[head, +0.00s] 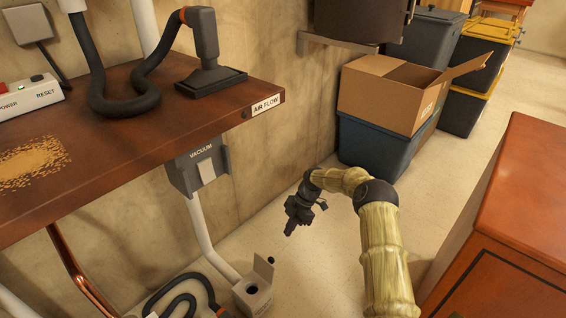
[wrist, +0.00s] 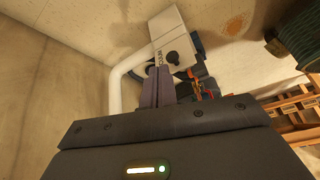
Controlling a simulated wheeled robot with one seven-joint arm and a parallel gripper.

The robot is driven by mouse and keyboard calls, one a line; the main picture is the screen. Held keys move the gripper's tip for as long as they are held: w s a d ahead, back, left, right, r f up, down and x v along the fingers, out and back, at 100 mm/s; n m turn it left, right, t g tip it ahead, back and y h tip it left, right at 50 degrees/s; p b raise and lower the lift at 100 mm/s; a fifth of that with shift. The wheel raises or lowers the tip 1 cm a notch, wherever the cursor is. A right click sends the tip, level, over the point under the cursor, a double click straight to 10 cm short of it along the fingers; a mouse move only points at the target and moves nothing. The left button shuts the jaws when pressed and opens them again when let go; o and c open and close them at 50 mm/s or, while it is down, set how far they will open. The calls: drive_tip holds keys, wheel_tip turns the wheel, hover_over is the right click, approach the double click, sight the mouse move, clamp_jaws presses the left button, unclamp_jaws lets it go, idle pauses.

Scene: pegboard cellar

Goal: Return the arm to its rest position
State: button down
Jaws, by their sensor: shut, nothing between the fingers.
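My arm (head: 384,245) reaches up from the bottom right of the head view and bends left at a dark joint. My gripper (head: 289,232) hangs over the open floor, pointing down and to the left, and touches nothing there. In the wrist view the gripper's two grey fingers (wrist: 157,88) stand side by side, closed, with nothing between them. The dark gripper body with a small green light fills the bottom of that view.
A workbench (head: 120,135) with a vacuum hose nozzle (head: 208,78) stands left. Below it are a vacuum box (head: 198,172) and a small open floor box (head: 253,290). An open carton (head: 385,95) sits on a blue bin (head: 375,150) behind. A red-brown cabinet (head: 525,185) stands right.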

drive_tip(key=shift+r, duration=0.1)
drive_tip(key=s+d+r+m+t+h+p, duration=0.1)
drive_tip(key=s+d+r+m+h+p, duration=0.3)
drive_tip(key=r, duration=0.7)
drive_tip(key=s+a+r+m+t+y+p, duration=0.1)
drive_tip(key=s+r+m+p, duration=0.2)
drive_tip(key=s+r+m, duration=0.5)
drive_tip(key=s+d+r+m+t+h+p, duration=0.1)
drive_tip(key=s+d+r+m+p, duration=0.1)
drive_tip(key=s+d+r+m, duration=0.3)
drive_tip(key=s+d+r+m+t+p, duration=0.1)
drive_tip(key=s+r+m+t+p, duration=0.1)
drive_tip(key=s+r, duration=0.5)
drive_tip(key=s+d+r+m+t+h+p, duration=0.1)
drive_tip(key=s+d+r+m+p, duration=0.1)
drive_tip(key=s+d+r+m, duration=0.3)
wheel_tip(320, 180, up, 38)
drive_tip(key=a+p, duration=0.2)
drive_tip(key=p, duration=3.5)
drive_tip(key=shift+s+a+n+p, duration=0.25)
drive_tip(key=shift+s+n+p, duration=0.05)
drive_tip(key=shift+n, duration=0.1)
drive_tip(key=shift+r, duration=0.1)
